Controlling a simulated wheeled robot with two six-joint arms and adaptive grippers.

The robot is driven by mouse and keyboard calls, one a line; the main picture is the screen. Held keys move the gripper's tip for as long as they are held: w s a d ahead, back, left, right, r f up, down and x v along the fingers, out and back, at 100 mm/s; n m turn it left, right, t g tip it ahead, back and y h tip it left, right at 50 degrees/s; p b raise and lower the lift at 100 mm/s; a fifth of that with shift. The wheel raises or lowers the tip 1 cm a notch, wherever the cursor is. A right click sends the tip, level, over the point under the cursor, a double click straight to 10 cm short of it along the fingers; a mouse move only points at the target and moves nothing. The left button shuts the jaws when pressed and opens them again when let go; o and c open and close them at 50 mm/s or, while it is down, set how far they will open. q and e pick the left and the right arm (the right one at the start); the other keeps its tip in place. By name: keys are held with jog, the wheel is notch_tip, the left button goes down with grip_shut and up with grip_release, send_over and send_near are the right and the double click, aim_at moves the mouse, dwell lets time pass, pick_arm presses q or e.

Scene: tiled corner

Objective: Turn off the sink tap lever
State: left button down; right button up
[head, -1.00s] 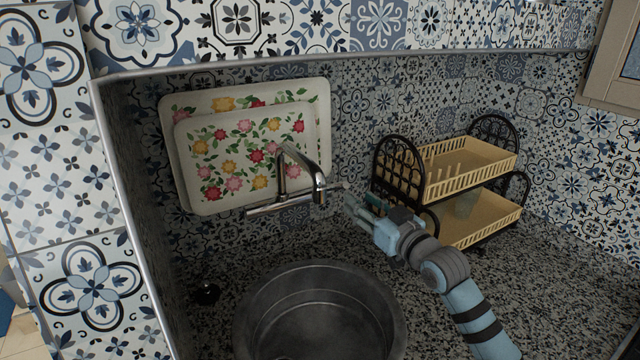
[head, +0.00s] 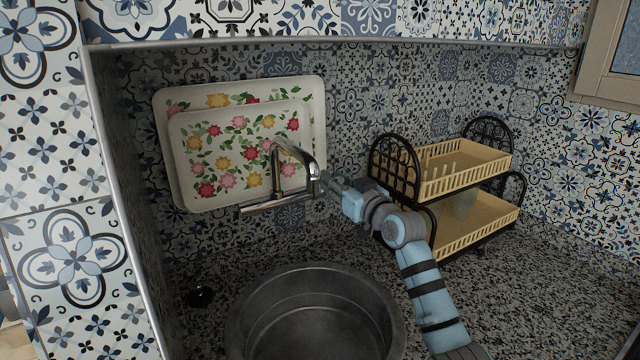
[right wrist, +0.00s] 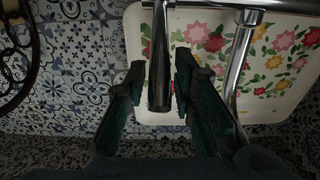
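The chrome sink tap (head: 278,201) is on the back wall above the round sink, its spout arching up and towards me. In the head view my right gripper (head: 326,183) is at the tap's right end, close behind the spout tip. In the right wrist view the open fingers of my right gripper (right wrist: 158,78) stand on either side of a chrome bar (right wrist: 160,50) of the tap, with narrow gaps. I cannot tell for sure whether this bar is the lever. The lever is not clearly distinguishable in the head view. My left gripper is not in view.
Two floral trays (head: 222,104) lean on the wall behind the tap. The round sink (head: 315,318) is below. A raised tiled edge runs along the left.

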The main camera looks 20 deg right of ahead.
jog(key=c, duration=0.3)
jog(key=shift+c, duration=0.2)
jog(key=shift+f, duration=0.1)
jog(key=shift+s+d+f+b, duration=0.1)
jog(key=shift+s+f+b, duration=0.15)
jog(key=shift+f, duration=0.4)
jog(key=shift+s+f+b, duration=0.15)
jog(key=shift+s+f, duration=0.2)
jog(key=shift+f, duration=0.25)
jog(key=o, duration=0.9)
jog(key=shift+r, duration=0.1)
jog(key=s+d+p, duration=0.1)
jog(key=s+p, duration=0.5)
jog(key=s, duration=0.2)
